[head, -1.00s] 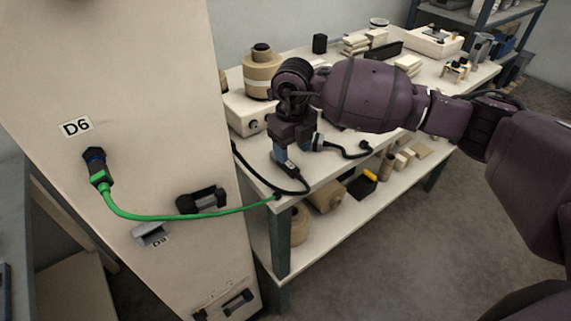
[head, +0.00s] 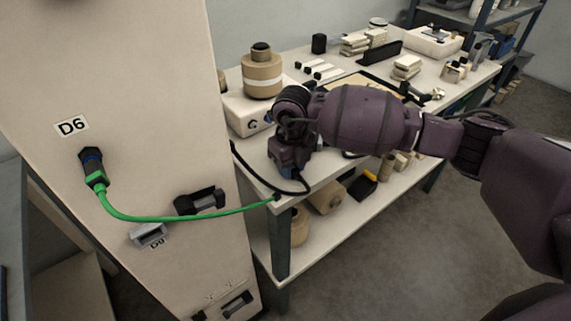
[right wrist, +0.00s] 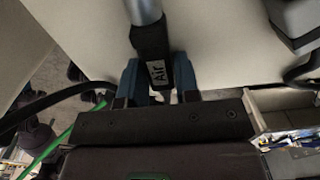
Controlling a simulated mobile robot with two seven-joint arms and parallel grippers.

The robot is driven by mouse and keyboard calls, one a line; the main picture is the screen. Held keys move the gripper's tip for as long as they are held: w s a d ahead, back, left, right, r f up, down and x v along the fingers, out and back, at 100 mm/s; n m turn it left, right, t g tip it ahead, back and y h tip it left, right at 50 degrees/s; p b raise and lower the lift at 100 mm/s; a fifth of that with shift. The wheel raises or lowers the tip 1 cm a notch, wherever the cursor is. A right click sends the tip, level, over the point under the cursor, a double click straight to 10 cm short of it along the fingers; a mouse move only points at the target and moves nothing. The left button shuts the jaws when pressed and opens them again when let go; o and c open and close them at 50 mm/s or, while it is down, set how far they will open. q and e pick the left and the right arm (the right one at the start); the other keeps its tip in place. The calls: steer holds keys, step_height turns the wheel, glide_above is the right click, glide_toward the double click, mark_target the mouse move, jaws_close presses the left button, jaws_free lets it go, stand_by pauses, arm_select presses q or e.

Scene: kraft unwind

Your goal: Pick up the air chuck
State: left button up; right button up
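The air chuck (right wrist: 148,42) shows in the right wrist view as a black grip with a white "Air" label and a silver metal stem. My right gripper (right wrist: 157,78) has its two blue fingers on either side of the black grip, with a slight gap showing, so it looks open around it. In the head view my right gripper (head: 288,168) is low over the front left corner of the workbench (head: 323,176). There it hides the chuck. My left gripper is not in view.
A black hose (head: 303,187) curls at the bench corner. A white device with a kraft roll (head: 262,78) stands just behind the gripper. A green cable (head: 150,217) runs from the D6 panel (head: 150,110) to the bench corner. The bench's back half holds several small items.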

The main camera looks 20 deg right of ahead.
jaws_close()
step_height(320, 180, up, 20)
steer(key=p, duration=0.2)
stand_by(0.3)
